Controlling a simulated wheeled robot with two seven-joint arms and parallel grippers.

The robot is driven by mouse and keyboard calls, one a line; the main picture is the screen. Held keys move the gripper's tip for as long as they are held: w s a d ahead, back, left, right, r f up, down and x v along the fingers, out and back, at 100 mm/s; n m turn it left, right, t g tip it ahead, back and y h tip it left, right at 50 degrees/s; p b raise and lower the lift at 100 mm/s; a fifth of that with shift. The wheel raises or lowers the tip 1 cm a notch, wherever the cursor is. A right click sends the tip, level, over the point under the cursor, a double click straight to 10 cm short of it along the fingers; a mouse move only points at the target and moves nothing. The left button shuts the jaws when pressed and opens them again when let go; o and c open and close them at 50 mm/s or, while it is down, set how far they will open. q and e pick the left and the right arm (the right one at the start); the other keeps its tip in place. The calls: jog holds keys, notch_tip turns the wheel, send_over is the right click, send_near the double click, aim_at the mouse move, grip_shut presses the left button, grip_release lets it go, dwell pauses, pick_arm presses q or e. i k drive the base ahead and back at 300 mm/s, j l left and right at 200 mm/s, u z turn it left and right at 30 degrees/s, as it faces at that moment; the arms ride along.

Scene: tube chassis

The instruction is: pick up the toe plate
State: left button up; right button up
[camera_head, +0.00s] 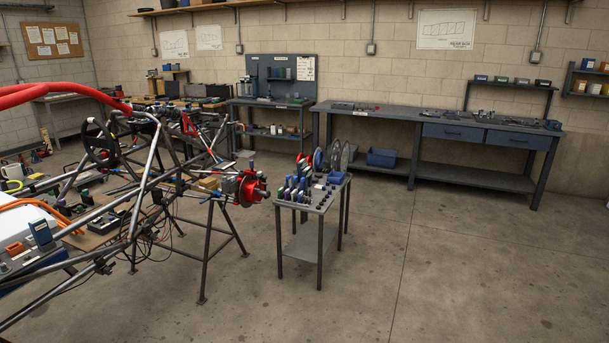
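I cannot pick out the toe plate for sure at this distance. A small grey cart (312,208) stands near the middle, with several small upright blue, red and dark items on its top. Upright round grey discs (346,157) stand at its back edge. A red hub assembly with a disc (251,189) sits at the chassis corner, just left of the cart. Neither of my grippers is in view.
The tube chassis (146,190) rests on dark stands at the left, with tools and parts around it. A long grey workbench (400,113) with blue drawers lines the back wall, with a blue bin (382,158) beneath. The concrete floor (450,260) is clear at the right and front.

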aim_at(303, 164)
jog(key=i+z, duration=0.45)
jog(key=i, duration=1.05)
